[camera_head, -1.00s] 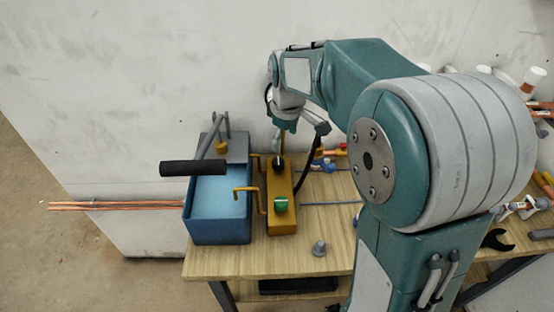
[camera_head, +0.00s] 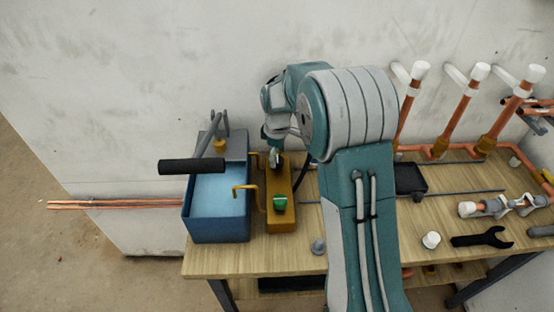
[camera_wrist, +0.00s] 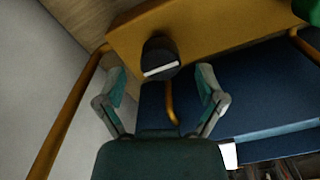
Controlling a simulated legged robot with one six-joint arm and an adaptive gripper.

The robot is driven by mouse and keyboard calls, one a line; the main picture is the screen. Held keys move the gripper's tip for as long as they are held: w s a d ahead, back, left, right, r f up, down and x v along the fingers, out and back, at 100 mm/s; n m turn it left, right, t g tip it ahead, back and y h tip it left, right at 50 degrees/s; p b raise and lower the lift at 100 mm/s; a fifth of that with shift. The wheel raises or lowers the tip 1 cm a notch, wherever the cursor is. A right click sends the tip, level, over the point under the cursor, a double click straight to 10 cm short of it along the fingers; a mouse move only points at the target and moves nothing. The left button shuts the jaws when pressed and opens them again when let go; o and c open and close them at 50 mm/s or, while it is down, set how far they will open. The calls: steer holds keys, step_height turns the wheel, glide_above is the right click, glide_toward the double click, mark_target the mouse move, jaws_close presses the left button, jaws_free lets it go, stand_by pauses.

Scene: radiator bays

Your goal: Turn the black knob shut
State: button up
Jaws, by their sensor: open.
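The black knob (camera_wrist: 160,58) sits on the yellow manifold block in the wrist view, with a white stripe across its near side. My gripper (camera_wrist: 160,82) is open, its two fingers on either side of the knob's line and a little short of it in the picture. I cannot tell whether they touch it. In the head view my gripper (camera_head: 275,160) is over the far end of the yellow block (camera_head: 279,220), and the black knob is mostly hidden there. A green knob (camera_head: 281,203) sits nearer the front of the same block.
A blue tank (camera_head: 220,235) with a black-handled lever (camera_head: 192,166) stands left of the block. Yellow pipes (camera_head: 246,188) bridge the two. A grey fitting (camera_head: 318,247) lies on the bench. A black wrench (camera_head: 482,238) and copper pipes (camera_head: 448,115) are to the right.

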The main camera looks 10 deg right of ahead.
steer(key=shift+f, duration=1.05)
steer(key=c, duration=1.2)
steer(key=shift+o, duration=0.2)
steer(key=shift+m, duration=0.4)
steer(key=m, duration=0.8)
steer(key=shift+s+m, duration=0.1)
steer(key=shift+m, duration=0.2)
steer(key=m, duration=0.4)
steer(key=shift+f+m, duration=0.1)
steer(key=shift+m, duration=2.1)
